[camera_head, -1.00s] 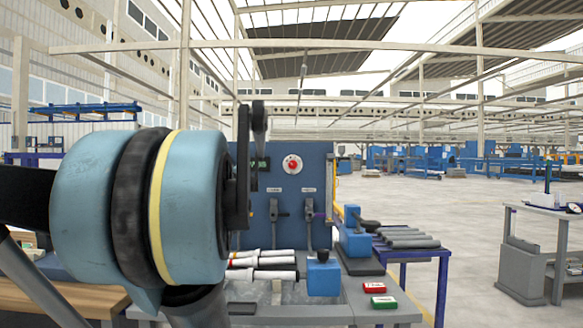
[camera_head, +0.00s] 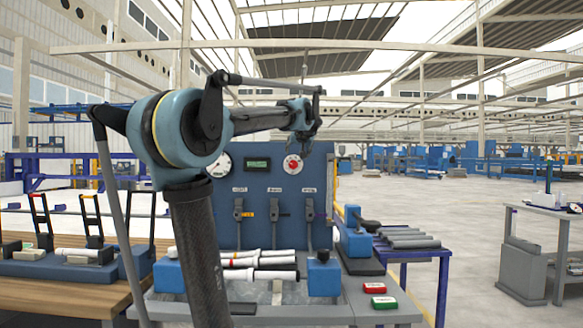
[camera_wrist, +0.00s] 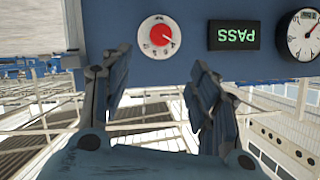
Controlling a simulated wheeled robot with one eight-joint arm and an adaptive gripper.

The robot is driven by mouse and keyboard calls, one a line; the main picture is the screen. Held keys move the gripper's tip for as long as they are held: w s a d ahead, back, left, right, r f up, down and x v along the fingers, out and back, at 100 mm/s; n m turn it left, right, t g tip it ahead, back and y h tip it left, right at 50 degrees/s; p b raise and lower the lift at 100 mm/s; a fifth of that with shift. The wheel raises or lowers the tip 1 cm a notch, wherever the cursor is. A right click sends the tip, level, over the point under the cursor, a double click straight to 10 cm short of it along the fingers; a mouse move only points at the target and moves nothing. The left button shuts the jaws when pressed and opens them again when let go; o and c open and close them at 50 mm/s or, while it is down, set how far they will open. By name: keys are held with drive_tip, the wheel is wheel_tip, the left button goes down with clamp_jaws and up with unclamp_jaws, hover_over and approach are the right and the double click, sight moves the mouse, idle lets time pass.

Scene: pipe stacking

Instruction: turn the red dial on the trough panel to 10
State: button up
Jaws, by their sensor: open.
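The red dial (camera_head: 293,164) sits on a white round face at the upper right of the blue trough panel (camera_head: 270,218). In the wrist view the picture is upside down, and the red dial (camera_wrist: 161,35) shows at the top between my fingers, with a light pointer mark; its numbers are too small to read. My gripper (camera_head: 312,135) is at the end of the raised arm, near the panel's top edge by the dial. In the wrist view my gripper (camera_wrist: 148,75) is open and empty, its fingers apart on either side below the dial, not visibly touching it.
A display (camera_wrist: 234,35) reading PASS and a gauge (camera_wrist: 302,35) are beside the dial. Several levers (camera_head: 276,218) are lower on the panel. White pipes (camera_head: 262,275) lie in the trough between blue clamps (camera_head: 323,274).

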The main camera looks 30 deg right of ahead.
sight(293, 163)
drive_tip(key=x, duration=1.6)
drive_tip(key=shift+w+f, duration=0.15)
drive_tip(key=shift+w, duration=0.2)
drive_tip(key=c, duration=1.1)
